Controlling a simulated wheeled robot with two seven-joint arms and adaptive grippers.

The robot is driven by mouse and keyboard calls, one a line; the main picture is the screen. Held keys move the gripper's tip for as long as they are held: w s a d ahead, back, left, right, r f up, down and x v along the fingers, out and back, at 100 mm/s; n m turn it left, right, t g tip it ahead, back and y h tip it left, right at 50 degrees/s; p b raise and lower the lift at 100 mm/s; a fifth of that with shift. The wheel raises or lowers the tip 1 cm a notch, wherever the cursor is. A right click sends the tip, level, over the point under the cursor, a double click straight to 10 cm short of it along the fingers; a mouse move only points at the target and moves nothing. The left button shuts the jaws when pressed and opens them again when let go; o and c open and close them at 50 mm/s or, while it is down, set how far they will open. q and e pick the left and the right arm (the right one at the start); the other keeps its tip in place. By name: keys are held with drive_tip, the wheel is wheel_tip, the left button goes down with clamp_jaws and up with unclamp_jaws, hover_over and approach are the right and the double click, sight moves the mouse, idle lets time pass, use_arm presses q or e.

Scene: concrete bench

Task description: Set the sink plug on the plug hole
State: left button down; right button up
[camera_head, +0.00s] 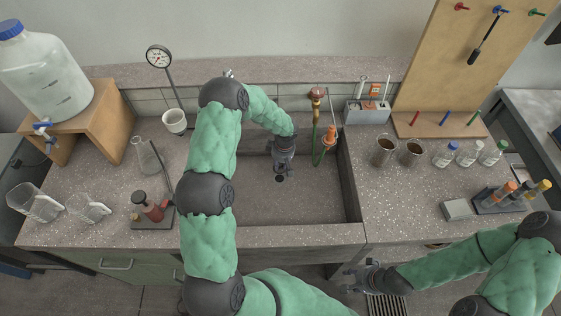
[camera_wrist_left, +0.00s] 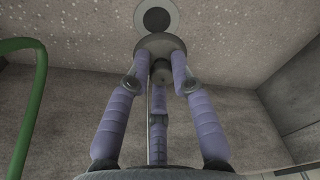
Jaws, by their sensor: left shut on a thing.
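The sink plug (camera_wrist_left: 160,42) is a grey disc with a short stem. My left gripper (camera_wrist_left: 161,74) is shut on it, with purple-grey fingers around the stem. The plug hole (camera_wrist_left: 157,19), a dark round opening in a light metal ring, shows just beyond the disc, which overlaps the ring's edge in that view. In the head view my left gripper (camera_head: 282,164) points down into the sink, just behind the plug hole (camera_head: 280,179); the plug is hard to make out there. The gap between plug and sink floor is unclear. My right gripper (camera_head: 361,278) is low in front of the bench; its fingers are too small to read.
The sink (camera_head: 315,208) has stone walls around the left gripper. A red-and-brass tap (camera_head: 317,95) with a green hose (camera_head: 318,150) stands at its back right. The sink floor looks otherwise clear.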

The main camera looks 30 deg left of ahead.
sight(282, 165)
use_arm(q)
drive_tip(key=shift+f, duration=0.7)
wheel_tip(282, 165, down, 6)
drive_tip(key=b, duration=0.6)
drive_tip(key=shift+r, duration=0.2)
drive_tip(key=shift+f+b, duration=0.5)
drive_tip(key=shift+b, duration=0.35)
idle(0.4)
drive_tip(key=c, duration=1)
unclamp_jaws()
drive_tip(key=r, duration=0.4)
drive_tip(key=d+r, duration=0.1)
drive_tip(key=r, duration=0.7)
drive_tip(key=shift+s+d, duration=0.1)
drive_tip(key=shift+d, duration=0.1)
